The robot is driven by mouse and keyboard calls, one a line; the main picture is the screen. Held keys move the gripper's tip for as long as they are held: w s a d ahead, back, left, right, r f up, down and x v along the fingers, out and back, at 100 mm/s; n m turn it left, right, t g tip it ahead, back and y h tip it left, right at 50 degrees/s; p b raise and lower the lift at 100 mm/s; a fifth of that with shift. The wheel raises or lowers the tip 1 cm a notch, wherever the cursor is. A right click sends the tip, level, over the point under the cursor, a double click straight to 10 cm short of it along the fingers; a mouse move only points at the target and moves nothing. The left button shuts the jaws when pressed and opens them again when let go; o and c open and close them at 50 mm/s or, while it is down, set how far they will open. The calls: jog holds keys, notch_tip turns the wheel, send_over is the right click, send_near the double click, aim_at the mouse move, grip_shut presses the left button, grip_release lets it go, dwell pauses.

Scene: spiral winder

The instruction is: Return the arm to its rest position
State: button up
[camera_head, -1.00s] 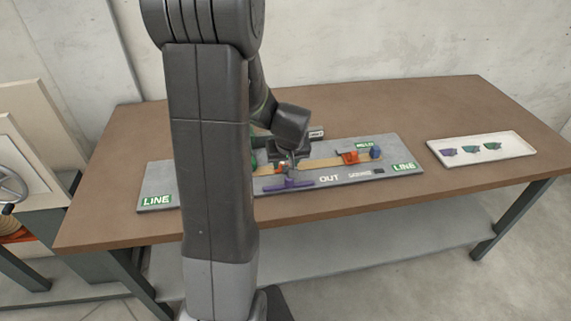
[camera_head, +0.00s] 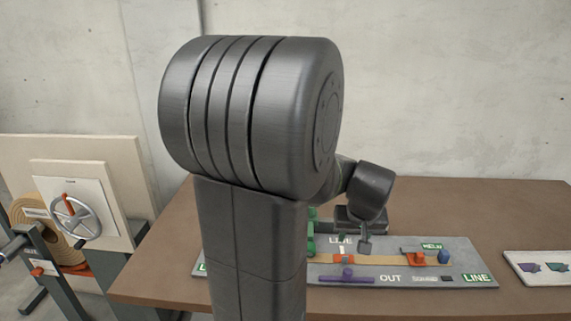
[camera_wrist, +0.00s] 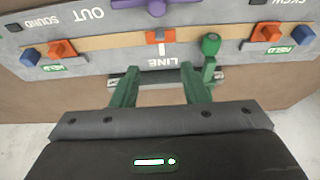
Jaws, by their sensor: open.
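My gripper (camera_head: 366,243) hangs at the middle of the grey board (camera_head: 345,279) on the brown table in the head view. In the wrist view my gripper (camera_wrist: 160,80) shows two green fingers spread apart with nothing between them. The board (camera_wrist: 110,57) lies beyond the fingertips, with the word LINE near them. My dark arm column and its large ribbed joint hide the board's left part in the head view.
The board carries a purple handle (camera_wrist: 155,7), a green knob (camera_wrist: 210,45) close to the right finger, and orange and blue blocks. A white tray (camera_head: 538,277) with coloured pieces lies at the right. A handwheel (camera_head: 76,217) stands at the left.

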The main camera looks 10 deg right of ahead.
aim_at(346, 257)
jog(key=x, duration=1.4)
jog(key=shift+r, duration=0.35)
jog(key=shift+a+r, duration=0.1)
